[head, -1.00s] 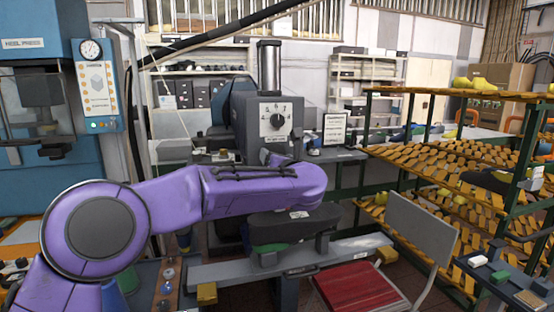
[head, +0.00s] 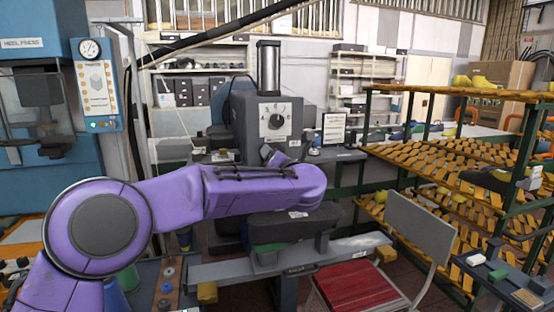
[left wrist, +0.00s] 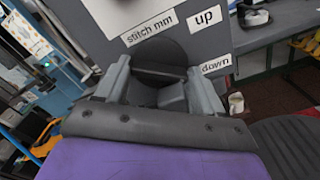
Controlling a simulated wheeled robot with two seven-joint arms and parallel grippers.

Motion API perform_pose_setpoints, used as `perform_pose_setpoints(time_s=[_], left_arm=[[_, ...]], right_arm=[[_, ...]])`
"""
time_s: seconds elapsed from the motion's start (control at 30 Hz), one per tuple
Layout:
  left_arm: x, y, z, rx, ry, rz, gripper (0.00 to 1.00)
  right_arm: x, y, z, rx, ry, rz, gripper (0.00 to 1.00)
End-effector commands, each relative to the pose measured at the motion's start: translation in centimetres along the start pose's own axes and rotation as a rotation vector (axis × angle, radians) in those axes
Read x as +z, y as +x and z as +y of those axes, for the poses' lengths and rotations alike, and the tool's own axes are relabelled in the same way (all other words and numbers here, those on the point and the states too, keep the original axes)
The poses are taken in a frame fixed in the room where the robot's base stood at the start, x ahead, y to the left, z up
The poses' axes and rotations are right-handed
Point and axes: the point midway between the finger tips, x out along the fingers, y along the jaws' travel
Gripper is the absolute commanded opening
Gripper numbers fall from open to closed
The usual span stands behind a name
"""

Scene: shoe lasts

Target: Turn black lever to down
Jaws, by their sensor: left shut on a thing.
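My left gripper (left wrist: 160,78) is at the disc, one finger on each side, shut on the black lever (left wrist: 147,92), which is dark and partly hidden by the gripper body. In the head view the purple arm hides most of this contact. My right gripper is in neither view.
A red-seated chair (head: 358,288) stands in front at the right. A green rack (head: 430,160) with wooden shelves and shoe lasts fills the right side. A blue heel press (head: 40,180) stands at the left. A dark seat-like pad (head: 300,222) lies just below my arm.

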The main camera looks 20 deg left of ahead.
Motion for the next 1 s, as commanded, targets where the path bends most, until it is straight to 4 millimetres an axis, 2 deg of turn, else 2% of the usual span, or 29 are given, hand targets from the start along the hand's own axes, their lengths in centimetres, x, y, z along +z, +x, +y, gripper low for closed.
perform_pose_setpoints(time_s=[0.1, 0.13, 0.2, 0.47, 0.57, 0.9, 1.0], left_arm=[[-0.2, 0.0, -0.1, -0.001, 0.004, 0.002, 0.38], [-0.2, 0.0, -0.1, -0.001, 0.004, 0.002, 0.74], [-0.1, 0.0, -0.1, -0.001, 0.003, 0.002, 0.94], [-0.1, -0.1, -0.1, -0.001, 0.002, 0.000, 0.94], [-0.1, -0.8, -0.2, -0.002, 0.002, -0.002, 0.94], [-0.4, -8.4, -0.3, -0.001, 0.002, -0.002, 0.94], [-0.3, -9.8, -0.2, -0.001, 0.003, -0.001, 0.94]], right_arm=[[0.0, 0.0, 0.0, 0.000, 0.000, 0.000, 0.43], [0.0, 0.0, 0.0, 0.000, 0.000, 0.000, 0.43], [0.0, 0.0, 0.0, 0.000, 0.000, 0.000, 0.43], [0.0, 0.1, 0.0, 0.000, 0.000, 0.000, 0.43], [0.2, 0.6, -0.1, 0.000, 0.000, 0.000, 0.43], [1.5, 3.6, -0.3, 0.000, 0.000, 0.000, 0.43], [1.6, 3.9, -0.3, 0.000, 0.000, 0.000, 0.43]])
